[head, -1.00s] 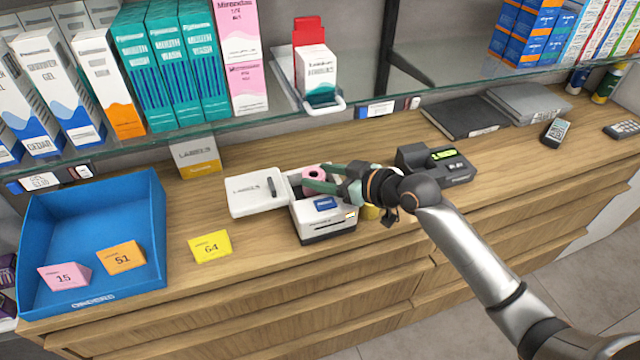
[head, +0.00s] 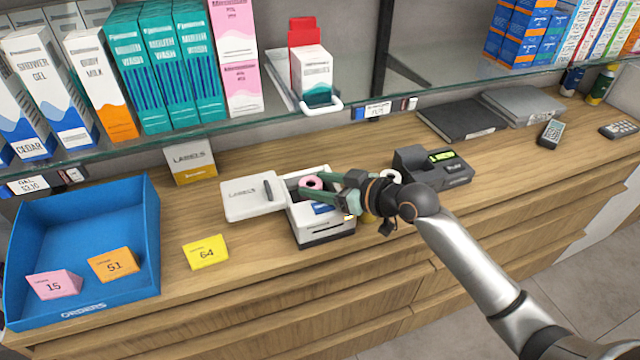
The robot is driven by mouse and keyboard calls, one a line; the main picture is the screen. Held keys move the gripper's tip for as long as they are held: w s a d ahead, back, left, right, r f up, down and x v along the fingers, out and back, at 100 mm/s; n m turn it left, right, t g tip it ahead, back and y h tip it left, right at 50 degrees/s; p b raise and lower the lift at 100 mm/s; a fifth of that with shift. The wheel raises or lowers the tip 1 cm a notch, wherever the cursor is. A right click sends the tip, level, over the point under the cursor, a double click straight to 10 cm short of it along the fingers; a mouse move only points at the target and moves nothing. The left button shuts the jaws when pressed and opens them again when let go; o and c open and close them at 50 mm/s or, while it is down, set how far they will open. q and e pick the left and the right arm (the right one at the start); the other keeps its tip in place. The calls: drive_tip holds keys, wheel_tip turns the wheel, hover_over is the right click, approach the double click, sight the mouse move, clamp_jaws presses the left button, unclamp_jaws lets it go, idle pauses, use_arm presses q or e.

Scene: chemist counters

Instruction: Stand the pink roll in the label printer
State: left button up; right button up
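The label printer (head: 322,236) is a small white box with a dark base, and its lid (head: 250,199) lies open to the left. The pink roll (head: 311,183) is at the printer's open top, its round end and hole showing. My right gripper (head: 313,190) reaches in from the right with its green fingers on either side of the roll, and it appears shut on it. The fingers hide part of the roll and of the printer's inside, so I cannot tell whether the roll touches the bottom. My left gripper is out of view.
A pale roll (head: 390,176) and a partly hidden yellow thing (head: 368,215) are by my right wrist. A dark device (head: 432,168) stands to the right. A blue tray (head: 150,235) and a yellow card (head: 205,252) are left. A glass shelf (head: 260,119) overhangs the back.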

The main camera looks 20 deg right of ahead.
drive_tip(key=shift+o, duration=0.2)
drive_tip(key=shift+s+f, duration=0.25)
drive_tip(key=shift+f, duration=0.55)
drive_tip(key=shift+a+r+p, duration=0.1)
drive_tip(key=shift+r+p, duration=0.2)
drive_tip(key=shift+r, duration=0.2)
drive_tip(key=r+v, duration=0.1)
drive_tip(key=v, duration=1.1)
drive_tip(key=shift+w+b, duration=0.25)
drive_tip(key=shift+b, duration=0.1)
drive_tip(key=shift+r, duration=0.15)
